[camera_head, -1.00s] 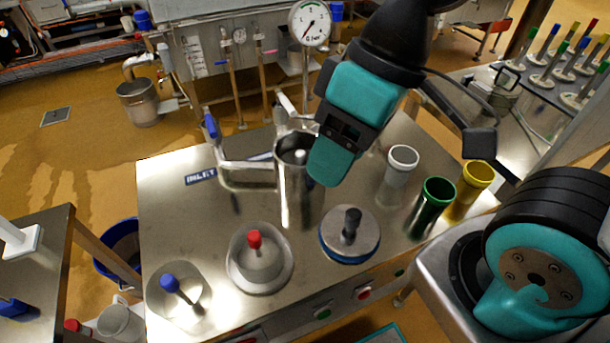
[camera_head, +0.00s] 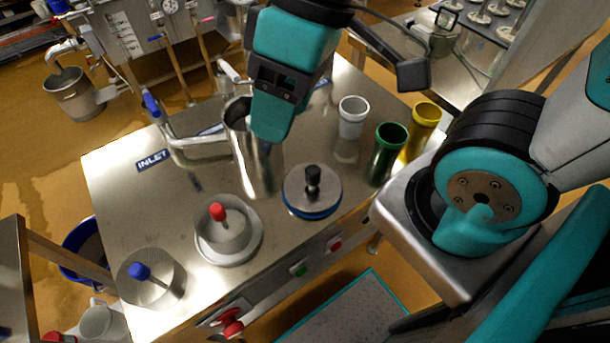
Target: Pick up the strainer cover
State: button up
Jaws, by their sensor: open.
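Three knobbed covers stand along the front of the steel table; no label tells which is the strainer cover. One is a steel disc with a black knob and blue rim (camera_head: 297,196), lying flat on the right. The middle one is a pale round piece with a red knob (camera_head: 228,236). The left one is a steel piece with a blue knob (camera_head: 166,285). An open steel strainer body (camera_head: 247,160) with a side pipe stands behind them. My gripper (camera_head: 268,135) is open, above the table, overlapping the strainer body's right side in the picture. Its fingertips are hard to make out.
White (camera_head: 350,125), green (camera_head: 386,160) and yellow (camera_head: 420,135) cups stand at the table's right. Red and green buttons and a red knob sit on its front panel. Bare tabletop (camera_head: 120,210) shows on the left, beside the word INLET.

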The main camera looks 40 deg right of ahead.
aim_at(311, 188)
jog(key=z, duration=1.8)
jog(key=k, duration=0.6)
jog(key=u, duration=1.2)
